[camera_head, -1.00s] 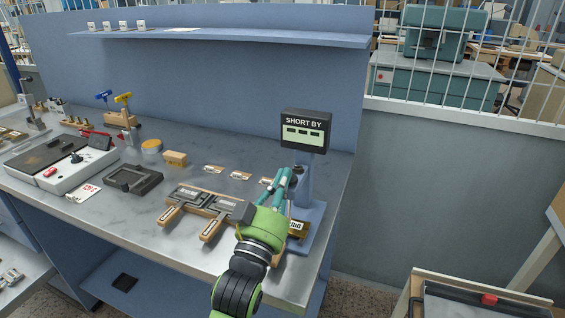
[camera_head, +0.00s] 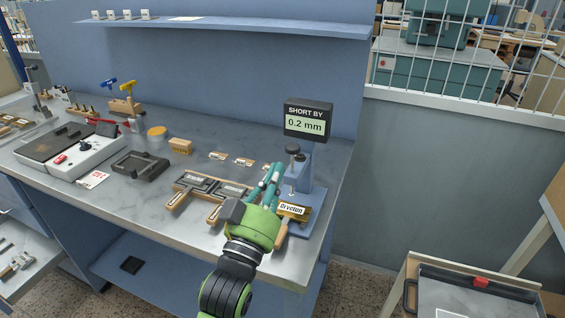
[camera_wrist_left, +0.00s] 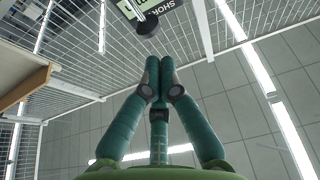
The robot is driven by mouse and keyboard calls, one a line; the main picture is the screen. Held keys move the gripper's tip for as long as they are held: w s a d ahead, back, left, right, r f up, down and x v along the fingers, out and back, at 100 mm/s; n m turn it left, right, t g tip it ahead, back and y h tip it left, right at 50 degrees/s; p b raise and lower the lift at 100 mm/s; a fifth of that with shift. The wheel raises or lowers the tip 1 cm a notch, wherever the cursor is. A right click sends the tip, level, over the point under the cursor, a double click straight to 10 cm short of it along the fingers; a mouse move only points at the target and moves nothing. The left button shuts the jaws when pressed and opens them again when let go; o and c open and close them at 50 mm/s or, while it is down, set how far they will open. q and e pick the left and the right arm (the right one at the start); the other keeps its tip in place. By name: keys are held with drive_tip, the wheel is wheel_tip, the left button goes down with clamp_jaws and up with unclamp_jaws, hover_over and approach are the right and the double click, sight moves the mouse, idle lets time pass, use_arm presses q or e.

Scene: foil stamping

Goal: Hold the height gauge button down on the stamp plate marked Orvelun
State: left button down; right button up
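The height gauge stands at the bench's right end, with a blue post and base (camera_head: 313,222) and a display (camera_head: 306,120) reading "SHORT BY 0.2 mm". Its black round button (camera_head: 292,149) sits above the plate marked Orvelun (camera_head: 292,209), which lies on the base. My left gripper (camera_head: 273,168) is just left of and below the button, apart from it. In the left wrist view its fingertips (camera_wrist_left: 158,65) are together with nothing between them, and the button (camera_wrist_left: 147,24) shows beyond them. The gripper hides part of the plate's left side. My right gripper is not in view.
Wooden-handled plates (camera_head: 188,190) lie left of my gripper. A dark frame (camera_head: 140,166), a wooden block (camera_head: 181,146) and several small labels (camera_head: 243,162) lie farther left and behind. A tray (camera_head: 480,285) stands at lower right.

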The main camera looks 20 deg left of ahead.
use_arm(q)
drive_tip(key=b+v, duration=0.1)
drive_tip(key=v, duration=0.3)
drive_tip(key=shift+s, duration=0.2)
idle(0.3)
